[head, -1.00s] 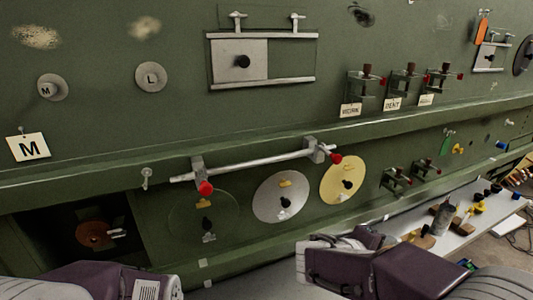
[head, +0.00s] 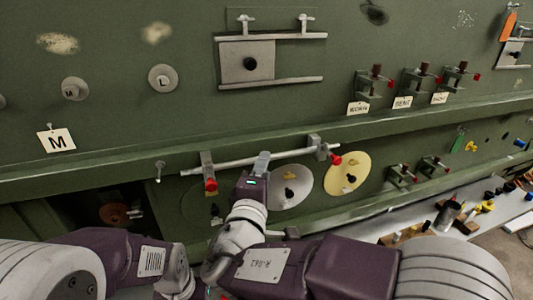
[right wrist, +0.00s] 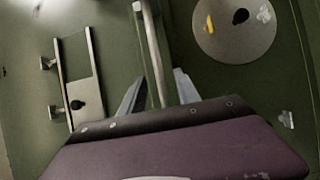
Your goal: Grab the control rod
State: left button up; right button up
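The control rod (head: 235,161) is a long pale bar held level across the green panel by two grey clamps with red knobs, the left clamp (head: 207,170) and the right clamp (head: 322,147). My right gripper (head: 262,161) is at the middle of the rod, between the clamps. In the right wrist view the rod (right wrist: 155,52) runs between the two spread fingers of the open gripper (right wrist: 158,90). A gap shows on each side of the rod, so the fingers do not appear closed on it. My left arm is low at the left; its gripper does not show.
Below the rod are a silver disc (head: 291,187) and a yellow disc (head: 348,173). Several small clamps with labels sit above right. A dark opening (head: 82,208) is at lower left. A bench (head: 384,229) with tools stands at the right.

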jog(key=w+p, duration=0.3)
jog(key=w, duration=0.1)
jog(key=shift+w+d+r, duration=0.1)
jog(key=shift+d+r, duration=0.15)
jog(key=shift+w+d+f, duration=0.15)
jog(key=shift+w+f, duration=0.1)
jog(key=shift+w, duration=0.1)
jog(key=shift+s+r, duration=0.1)
jog(key=shift+s, duration=0.15)
grip_shut()
pick_arm(q)
notch_tip(320, 180, up, 4)
jog(key=shift+f, duration=0.2)
jog(key=shift+f, duration=0.1)
pick_arm(e)
jog(key=shift+w, duration=0.15)
notch_tip(320, 180, up, 4)
jog(key=shift+r+b, duration=0.1)
jog(key=shift+b, duration=1.15)
pick_arm(q)
notch_tip(320, 180, down, 5)
jog(key=b, duration=0.3)
notch_tip(320, 180, up, 5)
jog(key=p, duration=0.5)
pick_arm(e)
jog(key=s+d+r, duration=0.6)
jog(key=s+d, duration=0.2)
jog(key=shift+r, duration=0.4)
